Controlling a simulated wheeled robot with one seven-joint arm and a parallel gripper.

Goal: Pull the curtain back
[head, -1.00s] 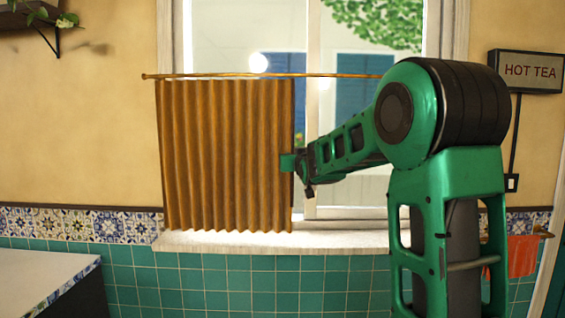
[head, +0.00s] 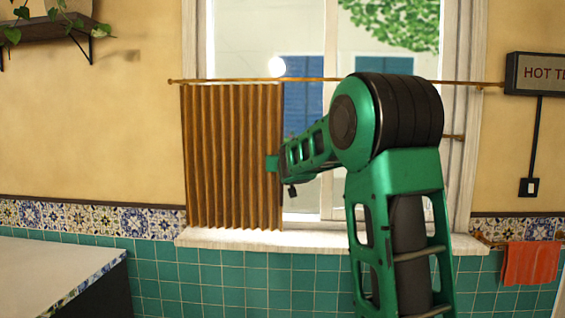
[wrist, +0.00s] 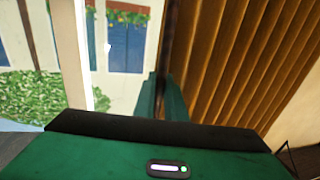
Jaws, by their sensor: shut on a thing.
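The brown pleated curtain (head: 230,155) hangs from a thin brass rod (head: 310,80) and covers the left part of the window. Its folds are bunched, and the glass to its right is bare. My gripper (head: 271,164) is at the curtain's right edge, about mid-height, shut on that edge. In the wrist view the green fingers (wrist: 163,98) close around the dark edge of the curtain (wrist: 225,60), with its folds to the right. The fingertips are partly hidden by the gripper body and the cloth.
A white sill (head: 330,240) runs below the window. A pale counter (head: 60,270) stands at the lower left, and a plant shelf (head: 50,30) is at the upper left. An orange towel (head: 530,263) and a HOT TEA sign (head: 535,72) are at the right.

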